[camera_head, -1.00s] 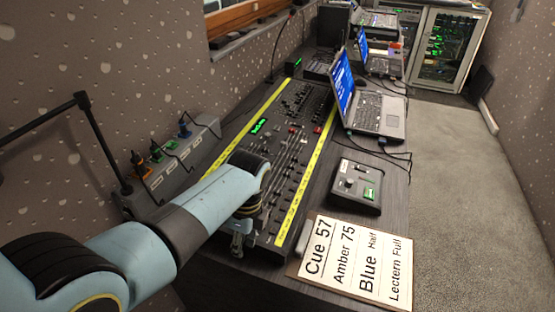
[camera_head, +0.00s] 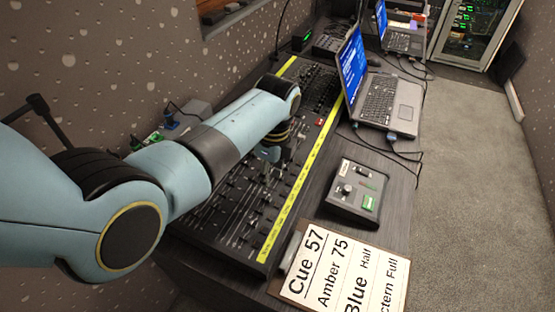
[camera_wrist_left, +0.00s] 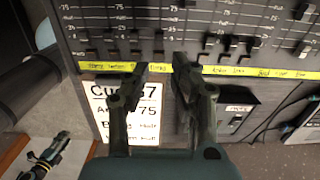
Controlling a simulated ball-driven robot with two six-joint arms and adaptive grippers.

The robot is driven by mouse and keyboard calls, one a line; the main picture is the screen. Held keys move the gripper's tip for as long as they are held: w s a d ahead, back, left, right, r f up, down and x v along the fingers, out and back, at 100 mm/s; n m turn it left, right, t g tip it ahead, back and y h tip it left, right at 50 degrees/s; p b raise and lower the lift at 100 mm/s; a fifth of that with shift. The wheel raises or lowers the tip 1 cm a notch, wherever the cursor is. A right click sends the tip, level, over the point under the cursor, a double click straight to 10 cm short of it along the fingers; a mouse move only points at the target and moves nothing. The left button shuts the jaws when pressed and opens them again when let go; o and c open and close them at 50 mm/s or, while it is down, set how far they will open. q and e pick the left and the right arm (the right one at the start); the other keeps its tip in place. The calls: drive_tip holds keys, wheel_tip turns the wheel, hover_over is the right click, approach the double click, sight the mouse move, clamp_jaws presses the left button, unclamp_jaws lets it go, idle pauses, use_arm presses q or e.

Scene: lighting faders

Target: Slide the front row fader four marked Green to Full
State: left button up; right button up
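The lighting console (camera_head: 215,214) has rows of black faders and a yellow label strip (camera_head: 301,180) along its front edge. The strip also shows in the left wrist view (camera_wrist_left: 245,71). Several front row fader caps (camera_wrist_left: 112,52) sit low, just above the strip. I cannot read which is marked Green. My left gripper (camera_head: 270,154) is over the console's front part, partly hidden by its arm. In the left wrist view its two fingers (camera_wrist_left: 158,82) are apart with nothing between them, near the strip. What appears to be my right gripper (camera_wrist_left: 45,155) is at lower left, too small to judge.
A cue card (camera_head: 345,275) lies in front of the console's near end. A small control box (camera_head: 355,191) and a laptop (camera_head: 383,98) stand along the front side. Cables trail by the laptop. The wall is behind the console.

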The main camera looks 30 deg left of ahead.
sight(267, 197)
use_arm(q)
drive_tip(key=shift+s+a+f+b, duration=0.1)
drive_tip(key=shift+s+f+b, duration=0.05)
drive_tip(key=shift+f+b, duration=0.8)
drive_tip(key=f+b, duration=0.5)
drive_tip(key=shift+a+f, duration=0.25)
drive_tip(key=shift+a+f+b, duration=0.1)
drive_tip(key=shift+f+b, duration=0.4)
drive_tip(key=shift+f, duration=0.25)
use_arm(e)
wheel_tip(267, 197, down, 8)
drive_tip(key=s, duration=0.2)
drive_tip(key=shift+s, duration=0.25)
drive_tip(key=shift+d, duration=0.1)
